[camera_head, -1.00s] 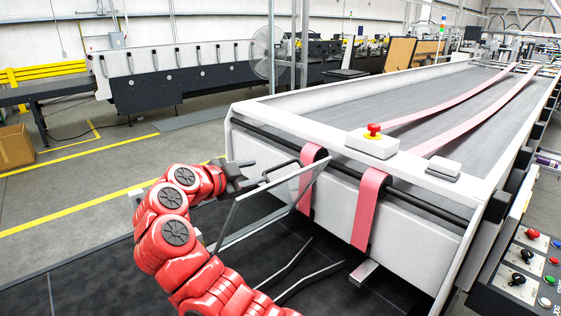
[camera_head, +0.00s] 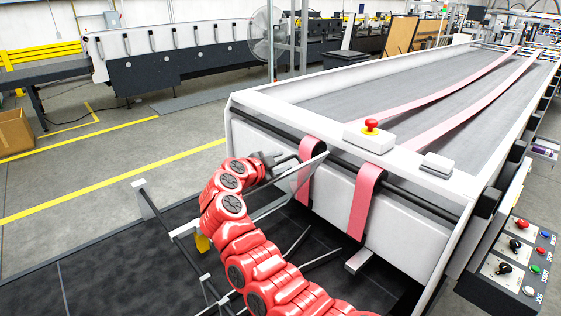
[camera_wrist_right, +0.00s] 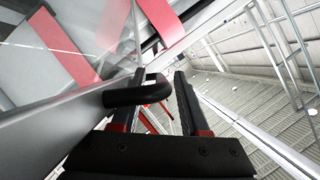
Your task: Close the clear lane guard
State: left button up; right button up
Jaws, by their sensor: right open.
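The clear lane guard (camera_head: 299,187) is a see-through panel with a pale frame at the near end of the belt machine. It stands out at an angle in front of the pink belts. Its black handle (camera_head: 286,161) shows beside my right gripper (camera_head: 270,160). In the right wrist view the handle (camera_wrist_right: 140,94) reaches between the fingers of my right gripper (camera_wrist_right: 158,80), which is open with a gap at the right finger. The clear panel (camera_wrist_right: 75,40) fills the left of that view. My left gripper is not in view.
The machine's end wall (camera_head: 395,222) is right of the guard. A red emergency stop (camera_head: 370,126) sits on its top rim. A control panel (camera_head: 510,262) is at lower right. A thin metal frame (camera_head: 143,200) stands left of my arm. Open floor lies further left.

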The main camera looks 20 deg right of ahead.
grip_shut()
dwell(1.3)
